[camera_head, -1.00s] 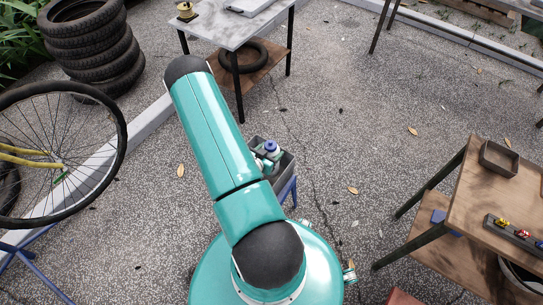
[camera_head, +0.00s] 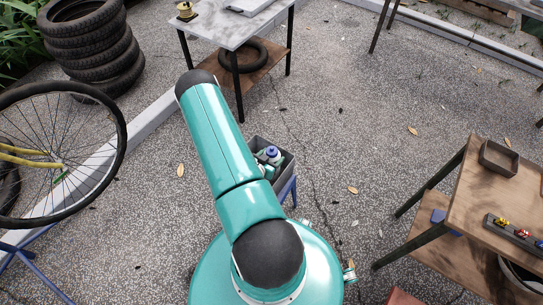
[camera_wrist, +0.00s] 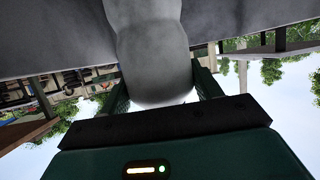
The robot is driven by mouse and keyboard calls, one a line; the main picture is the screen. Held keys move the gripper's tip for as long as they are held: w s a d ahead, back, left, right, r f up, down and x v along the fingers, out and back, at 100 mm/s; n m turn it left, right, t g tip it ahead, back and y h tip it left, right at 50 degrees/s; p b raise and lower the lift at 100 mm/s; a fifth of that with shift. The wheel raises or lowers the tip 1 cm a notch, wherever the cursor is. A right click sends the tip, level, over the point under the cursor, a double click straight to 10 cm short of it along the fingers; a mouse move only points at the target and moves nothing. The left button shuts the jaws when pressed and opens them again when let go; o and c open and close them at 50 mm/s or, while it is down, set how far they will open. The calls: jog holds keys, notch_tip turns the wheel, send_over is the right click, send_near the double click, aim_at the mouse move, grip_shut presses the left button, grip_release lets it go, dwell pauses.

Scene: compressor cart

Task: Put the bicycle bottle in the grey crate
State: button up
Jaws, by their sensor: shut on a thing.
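The grey crate (camera_head: 287,168) sits on a blue stand close beyond my base in the head view, partly covered by my arm. A blue-topped item (camera_head: 271,152) shows within its outline, with pale and teal parts beside it; I cannot tell whether this is the held bottle. In the wrist view, my gripper (camera_wrist: 160,88) has its dark green fingers on both sides of a pale grey, rounded bottle (camera_wrist: 152,45), shut on it. Broad grey surfaces lie behind the bottle, probably the crate. The bottle's far end runs out of the picture. The head view hides my fingers.
A wooden table (camera_head: 480,210) with a small tray (camera_head: 499,157) stands at right. A light-topped table (camera_head: 232,27) stands at the back. Stacked tyres (camera_head: 90,50) and a bicycle wheel (camera_head: 60,160) are at left. The paving around the crate is mostly clear.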

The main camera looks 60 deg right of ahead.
jog(key=shift+f, duration=0.1)
jog(key=o, duration=1.7)
jog(key=shift+r, duration=0.3)
jog(key=v, duration=1.2)
jog(key=shift+r, duration=0.3)
